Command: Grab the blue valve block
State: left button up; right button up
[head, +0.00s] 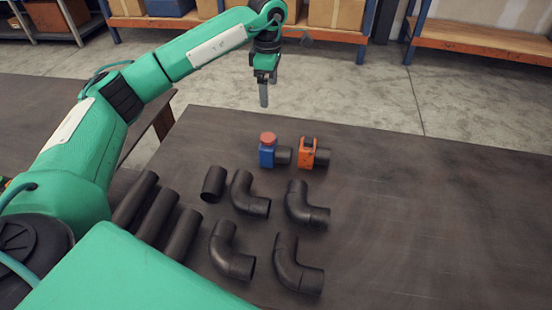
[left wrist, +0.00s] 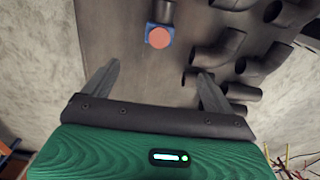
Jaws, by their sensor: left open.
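The blue valve block (head: 267,156) with a round red top stands near the far edge of the dark table, joined to a short black pipe stub on its right. In the left wrist view the blue valve block (left wrist: 159,35) shows between and beyond the fingertips, its red top facing the camera. My left gripper (head: 264,92) hangs fingers down above and behind the block, apart from it. In the left wrist view its two fingers (left wrist: 160,78) are spread with nothing between them. My right gripper is not in view.
An orange valve block (head: 307,153) stands close to the right of the blue one. Several black elbow pipes (head: 305,205) and straight pipes (head: 158,216) lie nearer on the dark table (head: 430,220). The table's right side is clear. Shelves with boxes (head: 335,14) stand behind.

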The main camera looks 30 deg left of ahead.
pick_arm(q)
jog(key=b, duration=0.8)
send_over(271, 136)
notch_tip(271, 136, down, 10)
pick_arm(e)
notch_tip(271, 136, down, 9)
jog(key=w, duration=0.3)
pick_arm(q)
notch_tip(271, 136, down, 8)
jog(key=shift+f+p, duration=0.1)
jog(key=shift+p, duration=0.8)
jog(key=f, duration=0.1)
jog(key=f+p, duration=0.1)
jog(key=f, duration=0.1)
jog(key=f+p, duration=0.1)
jog(key=shift+s+d+f, duration=0.35)
jog(key=shift+f, duration=0.35)
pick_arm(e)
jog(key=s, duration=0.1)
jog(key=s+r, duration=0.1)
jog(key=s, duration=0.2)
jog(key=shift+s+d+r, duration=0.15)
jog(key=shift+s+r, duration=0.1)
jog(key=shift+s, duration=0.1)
pick_arm(q)
jog(key=shift+c, duration=0.4)
jog(key=c, duration=1.8)
jog(key=shift+w+r, duration=0.1)
jog(key=shift+w, duration=0.05)
grip_shut()
